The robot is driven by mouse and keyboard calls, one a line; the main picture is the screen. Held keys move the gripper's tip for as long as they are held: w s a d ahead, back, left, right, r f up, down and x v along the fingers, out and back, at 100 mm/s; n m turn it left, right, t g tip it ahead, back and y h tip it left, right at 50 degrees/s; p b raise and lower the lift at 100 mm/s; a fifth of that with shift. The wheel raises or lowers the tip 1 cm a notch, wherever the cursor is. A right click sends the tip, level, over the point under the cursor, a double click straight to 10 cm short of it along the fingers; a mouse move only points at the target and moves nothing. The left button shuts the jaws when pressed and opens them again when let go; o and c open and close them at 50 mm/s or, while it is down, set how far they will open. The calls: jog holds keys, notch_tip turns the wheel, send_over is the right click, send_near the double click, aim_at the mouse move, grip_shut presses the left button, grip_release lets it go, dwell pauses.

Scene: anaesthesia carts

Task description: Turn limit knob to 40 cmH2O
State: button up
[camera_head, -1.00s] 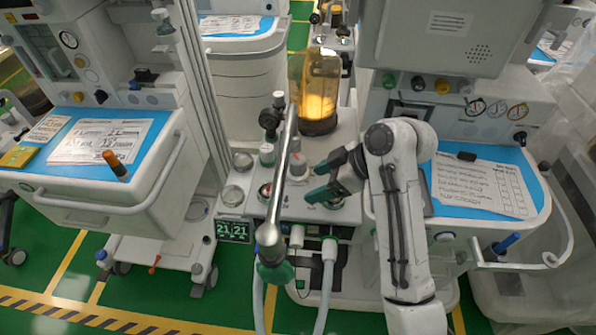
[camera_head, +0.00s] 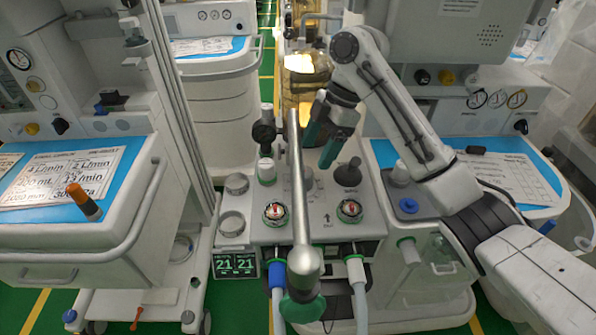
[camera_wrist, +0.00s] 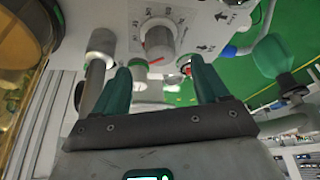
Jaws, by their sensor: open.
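The limit knob (camera_wrist: 160,40) is a grey round knob with a red line, set in a white dial with printed numbers. I cannot read which number the line meets. In the head view only part of the knob (camera_head: 308,179) shows beside the metal tube that crosses in front of it. My gripper (camera_head: 319,157) has green fingers and points down over the machine top. In the wrist view its open fingers (camera_wrist: 160,65) stand either side of the line to the knob. The knob lies beyond the fingertips, apart from them, and nothing is between the fingers.
The long metal tube (camera_head: 299,190) rises close left of my gripper. Two round valves with red marks (camera_head: 275,213) (camera_head: 350,210) sit in front. An amber canister (camera_head: 305,75) stands behind.

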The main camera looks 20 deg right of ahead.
aim_at(307, 171)
jog(key=x, duration=0.6)
jog(key=shift+a+f+b, duration=0.15)
jog(key=shift+f+b, duration=0.05)
jog(key=shift+b, duration=0.15)
jog(key=shift+c, duration=0.4)
jog(key=c, duration=1)
jog(key=shift+r+p, duration=0.1)
jog(key=shift+p, duration=0.35)
jog(key=m+t+p, duration=0.1)
jog(key=m+p, duration=0.1)
jog(key=p, duration=0.1)
jog(key=shift+s+r+m, duration=0.15)
jog(key=shift+m, duration=0.25)
jog(key=m+t+p, duration=0.1)
jog(key=m+p, duration=0.1)
jog(key=p, duration=0.1)
jog(key=shift+a+m+p, duration=0.1)
jog(key=shift+m+p, duration=0.2)
jog(key=shift+m+t+p, duration=0.3)
jog(key=shift+m+p, duration=0.4)
jog(key=shift+f+h, duration=0.2)
jog(key=shift+h, duration=0.2)
